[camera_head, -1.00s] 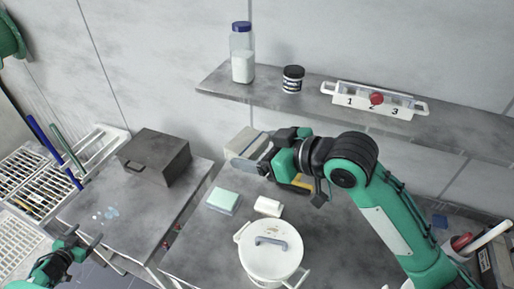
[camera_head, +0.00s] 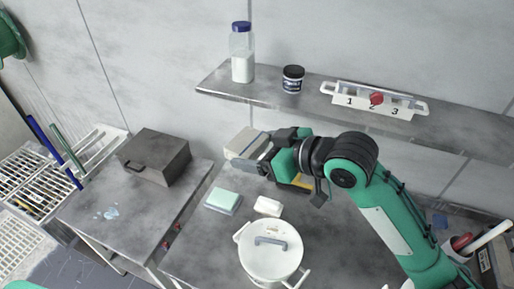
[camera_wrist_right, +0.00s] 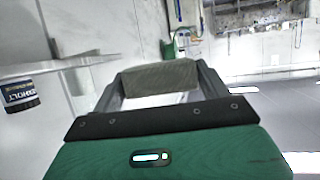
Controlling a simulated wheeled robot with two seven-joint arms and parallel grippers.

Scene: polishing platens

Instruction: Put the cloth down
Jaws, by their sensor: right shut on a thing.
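My right gripper (camera_head: 262,158) is over the back of the middle table, below the wall shelf. In the right wrist view a grey-olive, folded-looking piece, which I take for the cloth (camera_wrist_right: 160,77), spans the space between the two fingers of the right gripper (camera_wrist_right: 160,88). The gripper is shut on it. In the head view the cloth is hard to make out beside a pale block (camera_head: 243,143) at the fingertips. I cannot tell whether it touches the table. My left gripper is out of view.
A mint-green pad (camera_head: 223,199), a small white block (camera_head: 268,206) and a white lidded pot (camera_head: 270,262) stand in front of the gripper. A dark box (camera_head: 155,157) is on the left table. The shelf (camera_head: 455,125) holds a blue-capped bottle (camera_head: 242,55), a dark jar (camera_head: 292,79) and a numbered rack (camera_head: 350,103).

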